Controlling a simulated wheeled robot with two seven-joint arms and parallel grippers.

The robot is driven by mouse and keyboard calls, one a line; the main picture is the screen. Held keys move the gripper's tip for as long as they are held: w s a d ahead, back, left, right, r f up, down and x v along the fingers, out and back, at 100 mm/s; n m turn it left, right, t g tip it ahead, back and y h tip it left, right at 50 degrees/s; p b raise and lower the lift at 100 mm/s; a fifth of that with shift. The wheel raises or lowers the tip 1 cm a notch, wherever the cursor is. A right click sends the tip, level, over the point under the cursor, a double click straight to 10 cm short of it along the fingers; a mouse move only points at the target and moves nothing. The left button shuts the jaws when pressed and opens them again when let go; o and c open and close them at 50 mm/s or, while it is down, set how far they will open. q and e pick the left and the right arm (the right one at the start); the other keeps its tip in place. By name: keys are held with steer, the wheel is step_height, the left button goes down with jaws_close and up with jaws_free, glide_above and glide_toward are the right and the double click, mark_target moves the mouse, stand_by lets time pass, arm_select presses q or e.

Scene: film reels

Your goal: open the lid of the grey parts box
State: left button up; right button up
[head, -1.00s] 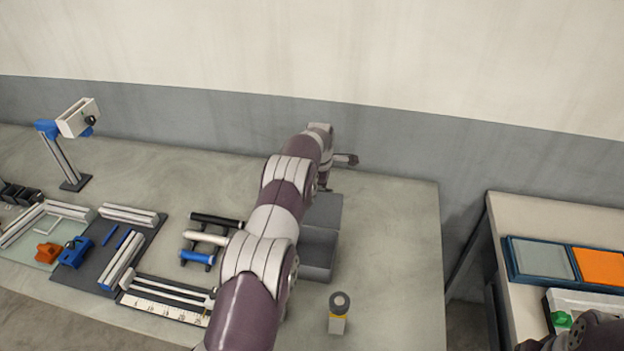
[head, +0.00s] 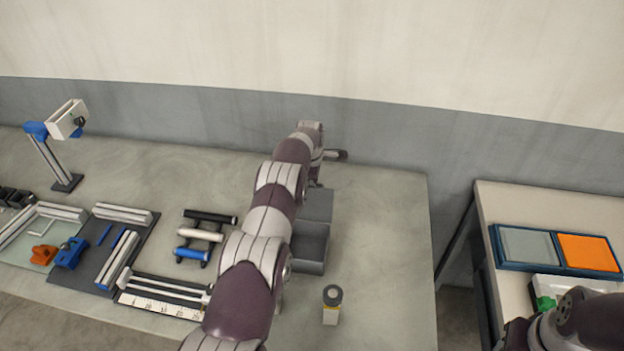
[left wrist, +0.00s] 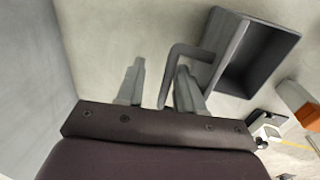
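The grey parts box (head: 309,263) stands on the bench, partly covered by my left arm in the head view. Its lid (head: 317,204) is raised at the wall side, and the dark inside shows. In the left wrist view the open box (left wrist: 262,62) is at the upper right, with a bent grey handle (left wrist: 184,48) on its lid side. My left gripper (left wrist: 160,68) has its two fingers apart, with part of the handle showing between them. I cannot tell whether they touch it. The left gripper is small and partly hidden in the head view. My right gripper's fingers are not visible.
A rack of rolls (head: 197,236) is left of my arm. The bench's right end is clear. A second table holds a blue tray (head: 497,250) with grey and orange panels.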

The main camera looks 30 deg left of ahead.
arm_select(q)
steer(key=r, duration=0.1)
steer(key=r+b, duration=0.2)
steer(key=r, duration=0.1)
steer(key=shift+s+d, duration=0.1)
steer(key=shift+s, duration=0.15)
step_height(320, 180, up, 8)
steer(key=s+p, duration=0.1)
steer(key=p, duration=0.2)
steer(key=shift+s+d+r, duration=0.25)
steer(key=shift+s, duration=0.1)
steer(key=shift+f, duration=0.1)
